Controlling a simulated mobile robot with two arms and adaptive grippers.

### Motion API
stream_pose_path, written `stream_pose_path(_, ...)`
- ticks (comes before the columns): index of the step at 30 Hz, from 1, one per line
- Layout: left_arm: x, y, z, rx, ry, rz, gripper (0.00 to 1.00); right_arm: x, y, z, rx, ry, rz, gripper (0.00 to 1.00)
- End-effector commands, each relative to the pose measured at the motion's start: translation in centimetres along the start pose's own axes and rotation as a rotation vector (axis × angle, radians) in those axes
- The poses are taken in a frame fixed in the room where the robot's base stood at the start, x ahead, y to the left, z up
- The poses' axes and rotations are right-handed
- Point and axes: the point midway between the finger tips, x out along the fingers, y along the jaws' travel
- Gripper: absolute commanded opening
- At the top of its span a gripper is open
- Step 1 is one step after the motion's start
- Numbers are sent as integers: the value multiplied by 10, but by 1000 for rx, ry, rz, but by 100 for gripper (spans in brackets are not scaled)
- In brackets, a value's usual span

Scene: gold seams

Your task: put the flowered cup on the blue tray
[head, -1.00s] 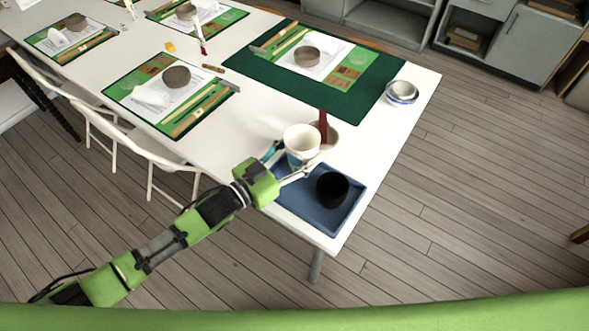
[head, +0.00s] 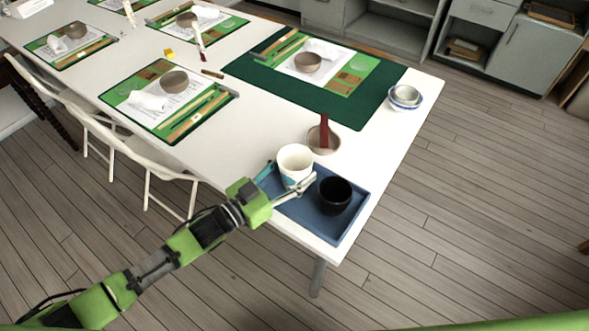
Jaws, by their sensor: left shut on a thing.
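The cup (head: 294,160) is white with a teal pattern low on its side, in the head view. It is upright at the back left part of the blue tray (head: 330,231). My left gripper (head: 288,187) is shut on the cup, with a finger on either side of its lower part. I cannot tell whether the cup's base touches the tray. A black cup (head: 335,194) stands on the tray to the right of the white one. My right gripper is not in view.
A bowl with a dark red handled tool (head: 324,133) stands just behind the tray. Stacked bowls (head: 405,96) stand near the table's right edge. A green mat (head: 356,112) and several place settings lie further back. White chairs (head: 140,158) line the left side.

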Motion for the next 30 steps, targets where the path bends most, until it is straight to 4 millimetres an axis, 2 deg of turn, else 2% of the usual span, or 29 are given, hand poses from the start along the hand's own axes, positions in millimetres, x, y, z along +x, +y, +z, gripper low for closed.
stream_pose_path(1, 0, 0, 1, 0, 0, 0, 60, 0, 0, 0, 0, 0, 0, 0)
stream_pose_path(2, 0, 0, 1, 0, 0, 0, 68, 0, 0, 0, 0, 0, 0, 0)
stream_pose_path(3, 0, 0, 1, 0, 0, 0, 69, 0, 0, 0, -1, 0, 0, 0)
stream_pose_path(11, 0, 0, 0, 0, 0, 0, 69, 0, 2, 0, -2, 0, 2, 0)
stream_pose_path(15, 0, 0, -6, 0, 0, 0, 69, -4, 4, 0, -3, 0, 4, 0)
stream_pose_path(20, -28, 0, -1, -1, -4, -1, 69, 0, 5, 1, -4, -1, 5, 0)
stream_pose_path(30, -98, 0, -1, -1, -4, 0, 69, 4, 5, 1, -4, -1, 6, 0)
